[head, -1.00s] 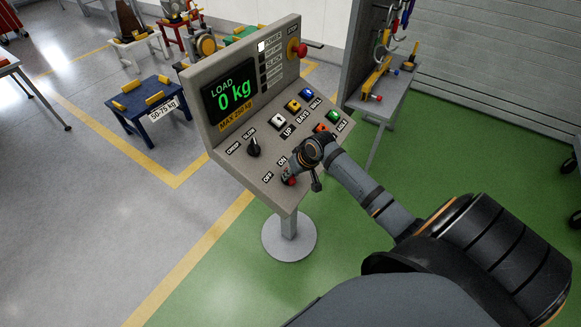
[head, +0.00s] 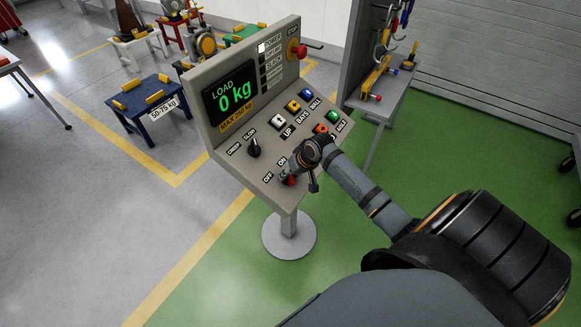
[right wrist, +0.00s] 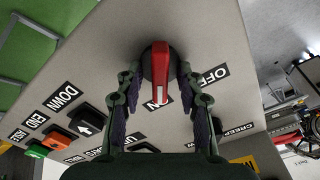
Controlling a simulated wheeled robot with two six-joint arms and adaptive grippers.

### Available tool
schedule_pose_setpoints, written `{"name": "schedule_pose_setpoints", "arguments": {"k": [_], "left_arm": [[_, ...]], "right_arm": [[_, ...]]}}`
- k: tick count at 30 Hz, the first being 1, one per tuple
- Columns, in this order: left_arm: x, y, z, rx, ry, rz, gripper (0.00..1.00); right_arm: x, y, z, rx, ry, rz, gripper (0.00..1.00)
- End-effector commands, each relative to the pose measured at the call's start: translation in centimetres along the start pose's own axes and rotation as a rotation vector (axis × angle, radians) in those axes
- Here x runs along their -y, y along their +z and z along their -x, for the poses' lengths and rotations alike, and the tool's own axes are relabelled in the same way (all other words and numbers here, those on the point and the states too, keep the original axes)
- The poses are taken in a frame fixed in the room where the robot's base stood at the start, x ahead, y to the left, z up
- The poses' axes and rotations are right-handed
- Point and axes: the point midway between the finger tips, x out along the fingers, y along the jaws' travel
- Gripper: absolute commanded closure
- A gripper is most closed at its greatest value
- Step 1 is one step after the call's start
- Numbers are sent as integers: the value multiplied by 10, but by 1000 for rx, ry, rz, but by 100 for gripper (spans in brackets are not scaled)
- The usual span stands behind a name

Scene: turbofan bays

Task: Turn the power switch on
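The power switch (head: 291,180) is a red rotary lever on the lower front of the grey control console. In the right wrist view the red lever (right wrist: 160,72) points toward the ON label (right wrist: 157,105) and partly covers it. The OFF label (right wrist: 211,76) lies to its right and is uncovered. My right gripper (right wrist: 159,78) is open, with one finger on each side of the lever and a gap on both sides. In the head view my right gripper (head: 301,178) is over the switch and hides part of it. My left gripper is not in view.
The console's display (head: 231,98) reads 0 kg, and the top lamp beside POWER (head: 262,47) is white. A black selector knob (head: 254,148), several coloured buttons and a red stop button (head: 297,51) are close by. A blue table (head: 150,117) stands behind left.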

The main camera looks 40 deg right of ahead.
Motion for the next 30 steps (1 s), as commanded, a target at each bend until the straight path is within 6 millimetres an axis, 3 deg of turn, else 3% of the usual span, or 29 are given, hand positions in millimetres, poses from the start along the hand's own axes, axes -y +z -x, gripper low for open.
{"name": "schedule_pose_setpoints", "arguments": {"k": [10, 21, 30], "left_arm": [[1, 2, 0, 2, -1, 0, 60], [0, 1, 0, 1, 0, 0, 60], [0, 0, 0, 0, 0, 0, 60]], "right_arm": [[-2, 0, 10, 0, 3, 2, 62], [-2, 1, 92, 2, 7, 9, 62], [-1, 0, 117, 0, 2, 3, 62]]}}
